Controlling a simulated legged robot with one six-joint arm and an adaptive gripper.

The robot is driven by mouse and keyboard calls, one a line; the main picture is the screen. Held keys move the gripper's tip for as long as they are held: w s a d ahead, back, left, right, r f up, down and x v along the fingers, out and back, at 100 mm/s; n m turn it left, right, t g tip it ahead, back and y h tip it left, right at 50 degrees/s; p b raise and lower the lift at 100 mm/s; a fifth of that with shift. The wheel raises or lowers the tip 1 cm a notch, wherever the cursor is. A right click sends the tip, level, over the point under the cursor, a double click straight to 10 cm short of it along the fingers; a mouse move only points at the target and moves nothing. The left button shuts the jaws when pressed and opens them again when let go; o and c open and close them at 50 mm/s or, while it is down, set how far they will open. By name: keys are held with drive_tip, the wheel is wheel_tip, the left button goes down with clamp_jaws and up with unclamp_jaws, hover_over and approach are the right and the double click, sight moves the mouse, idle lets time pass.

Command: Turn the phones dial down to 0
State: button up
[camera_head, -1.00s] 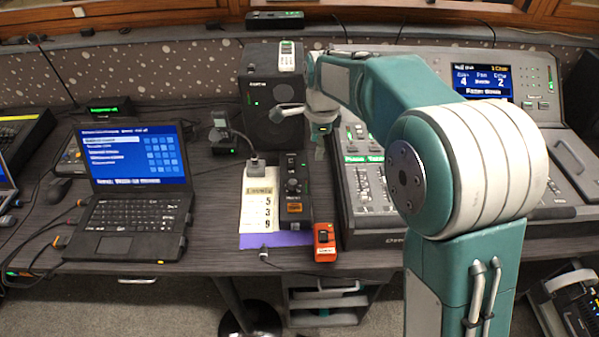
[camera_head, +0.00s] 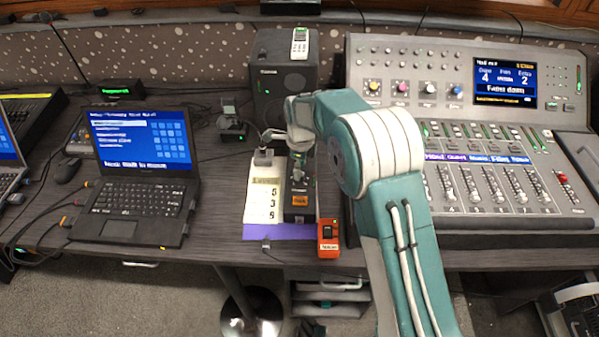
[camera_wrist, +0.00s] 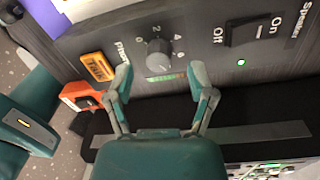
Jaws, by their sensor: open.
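The phones dial (camera_wrist: 158,56) is a grey knob on a dark panel, with numbers around it and a "Phones" label (camera_wrist: 121,53) to its left in the wrist view. I cannot read its pointer surely. My gripper (camera_wrist: 161,82) is open and empty, its two fingers spread on either side below the dial, apart from it. In the head view the dark control box (camera_head: 299,207) stands near the table's front, with my gripper over its far part, hiding the dial.
A Speaker On/Off switch (camera_wrist: 253,31) with a green light is right of the dial. An orange device (camera_head: 328,240) stands by the box's front corner. A levels card (camera_head: 262,205) lies left, a speaker (camera_head: 268,85) behind, a mixing console (camera_head: 440,222) right, and a laptop (camera_head: 118,228) farther left.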

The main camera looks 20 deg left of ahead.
drive_tip(key=shift+s+f, duration=0.1)
drive_tip(key=shift+f, duration=1.05)
drive_tip(key=shift+c, duration=0.4)
clamp_jaws()
